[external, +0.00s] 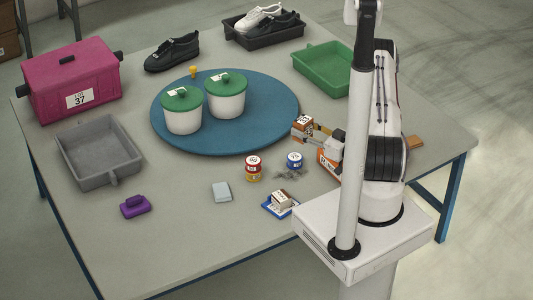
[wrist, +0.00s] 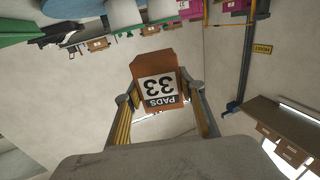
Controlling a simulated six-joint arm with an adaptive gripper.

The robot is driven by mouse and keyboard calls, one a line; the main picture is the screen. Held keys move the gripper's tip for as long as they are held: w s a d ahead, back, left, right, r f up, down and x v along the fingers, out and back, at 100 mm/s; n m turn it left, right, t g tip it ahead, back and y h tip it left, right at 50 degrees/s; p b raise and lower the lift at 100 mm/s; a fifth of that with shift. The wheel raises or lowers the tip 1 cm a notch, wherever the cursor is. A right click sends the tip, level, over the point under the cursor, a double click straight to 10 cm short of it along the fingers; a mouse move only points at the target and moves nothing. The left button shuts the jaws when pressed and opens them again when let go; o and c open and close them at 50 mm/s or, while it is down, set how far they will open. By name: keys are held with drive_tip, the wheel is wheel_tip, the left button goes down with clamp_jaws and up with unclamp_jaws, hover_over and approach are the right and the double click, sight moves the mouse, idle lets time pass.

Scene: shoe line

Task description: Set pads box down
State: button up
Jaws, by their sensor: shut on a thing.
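The pads box (wrist: 157,72) is brown with a white label reading PADS 33, which appears upside down in the wrist view. My gripper (wrist: 160,95) is shut on it, one finger on each side. In the external view the box (external: 302,126) is at the far end of my gripper (external: 312,133), right of the blue round mat (external: 225,145). It seems to be above the table (external: 190,245), but its exact height is unclear. My arm hides part of the area behind the gripper.
An orange box (external: 328,166) stands just below my gripper. Two green-lidded pots stand on the mat. A green tray (external: 316,82) lies behind.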

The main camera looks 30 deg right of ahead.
drive_tip(key=s+d+f+m+h, duration=0.1)
drive_tip(key=s+d+f, duration=0.3)
drive_tip(key=s+f, duration=0.6)
drive_tip(key=shift+m+t+h, duration=0.4)
drive_tip(key=shift+h, duration=0.4)
drive_tip(key=shift+s, duration=0.1)
drive_tip(key=shift+f, duration=2.85)
drive_tip(key=shift+f, duration=0.15)
drive_tip(key=shift+f, duration=1.75)
drive_tip(key=shift+f, duration=0.2)
